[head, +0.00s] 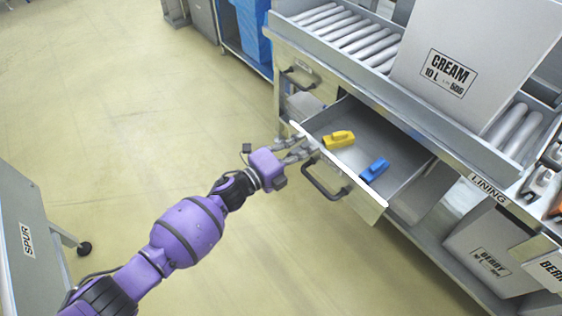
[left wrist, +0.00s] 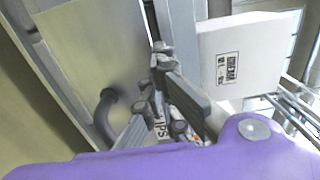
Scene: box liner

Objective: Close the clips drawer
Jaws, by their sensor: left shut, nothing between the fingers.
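The clips drawer (head: 372,199) stands pulled out from under the roller bench. Its dark handle (head: 322,186) is on the front panel. A yellow clip (head: 339,139) and a blue clip (head: 375,170) lie inside it. My left gripper (head: 304,150) is shut and empty at the left part of the drawer front, beside the handle; I cannot tell whether it touches. In the left wrist view the fingers partly cover a label ending in "IPS", and the handle (left wrist: 104,110) shows to their left. My right gripper is not in view.
A second drawer (head: 308,72) with its own handle sits shut to the left under the bench. A CREAM box (head: 455,60) stands on the rollers. A BERRY box (head: 492,262) is on the lower shelf. A SPUR cart (head: 30,235) is at left. The floor between is clear.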

